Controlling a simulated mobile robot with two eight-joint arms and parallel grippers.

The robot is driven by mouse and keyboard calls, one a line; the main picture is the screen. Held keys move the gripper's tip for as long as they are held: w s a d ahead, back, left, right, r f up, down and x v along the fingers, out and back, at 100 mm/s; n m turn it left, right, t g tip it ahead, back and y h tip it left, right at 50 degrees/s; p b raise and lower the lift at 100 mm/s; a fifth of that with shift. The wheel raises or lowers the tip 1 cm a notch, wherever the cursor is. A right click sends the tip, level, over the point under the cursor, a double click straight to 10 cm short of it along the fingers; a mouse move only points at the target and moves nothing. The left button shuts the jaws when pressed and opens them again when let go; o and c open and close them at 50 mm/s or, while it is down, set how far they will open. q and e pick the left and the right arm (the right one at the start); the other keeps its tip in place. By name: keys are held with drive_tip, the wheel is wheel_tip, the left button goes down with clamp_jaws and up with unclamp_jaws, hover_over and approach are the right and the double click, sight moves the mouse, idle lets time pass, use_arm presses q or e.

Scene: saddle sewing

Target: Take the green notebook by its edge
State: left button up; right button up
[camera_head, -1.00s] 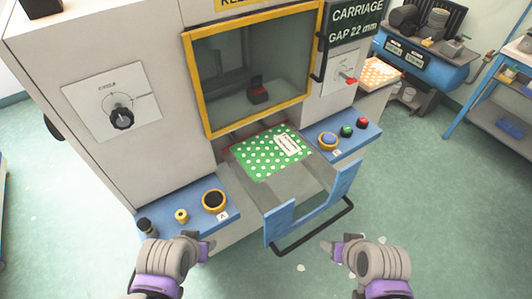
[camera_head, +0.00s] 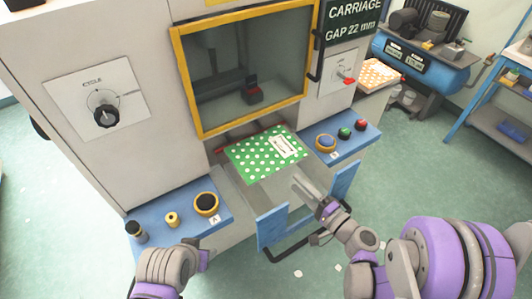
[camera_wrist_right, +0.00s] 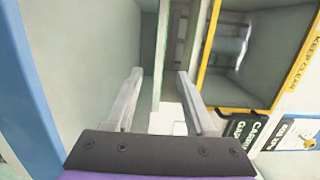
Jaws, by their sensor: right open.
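The green notebook (camera_head: 258,160), with white dots and a white label, lies flat on the carriage tray (camera_head: 235,192) below the machine's window. Its front edge faces my right gripper (camera_head: 302,184), which is open and empty just in front of it on the right. In the right wrist view, the two fingers (camera_wrist_right: 160,74) stand apart. A thin green-edged strip (camera_wrist_right: 164,60), apparently the notebook seen edge-on, runs upright between and beyond the fingertips; contact cannot be told. My left gripper (camera_head: 203,261) is at the bottom left of the head view, away from the notebook; its jaws are unclear.
Blue upright plates (camera_head: 273,229) and a black bar handle stand at the tray's front. Button shelves flank the tray, left (camera_head: 188,226) and right (camera_head: 350,146). The yellow-framed window (camera_head: 245,70) is above. Another dotted stack (camera_head: 378,74) lies at the back right.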

sight(283, 169)
drive_tip(key=x, duration=0.5)
drive_tip(key=shift+p, duration=0.4)
drive_tip(key=p+x, duration=0.1)
drive_tip(key=x, duration=0.3)
drive_tip(key=shift+w, duration=0.35)
drive_tip(key=shift+w+a, duration=0.25)
drive_tip(key=shift+w, duration=0.1)
drive_tip(key=shift+s, duration=0.15)
drive_tip(key=shift+c, duration=0.6)
clamp_jaws()
